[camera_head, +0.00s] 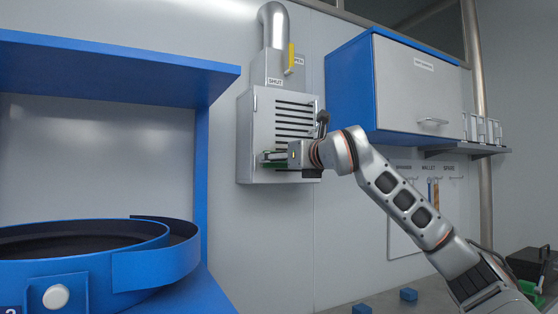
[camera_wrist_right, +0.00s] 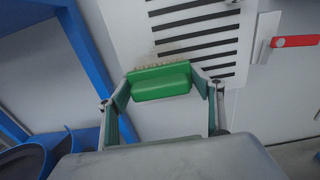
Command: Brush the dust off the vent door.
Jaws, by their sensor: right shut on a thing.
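The vent door (camera_head: 264,112) is a light grey panel with dark horizontal slots on the wall box, and it looks shut. It also shows in the right wrist view (camera_wrist_right: 172,9). My right gripper (camera_head: 272,159) is in front of the lower part of the door. It is shut on a green brush (camera_wrist_right: 160,83), whose pale bristles point toward the door's lower slots. Brownish specks of dust (camera_wrist_right: 150,55) show beside the bristles. I cannot tell whether the bristles touch the door. My left gripper is not in view.
A yellow handle (camera_head: 291,57) sits above the vent, near a "SHUT" label. A blue and grey cabinet (camera_head: 410,85) hangs to the right over a shelf. A blue round bowl feeder (camera_head: 130,260) stands at left. Blue blocks (camera_head: 408,295) lie on the surface below.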

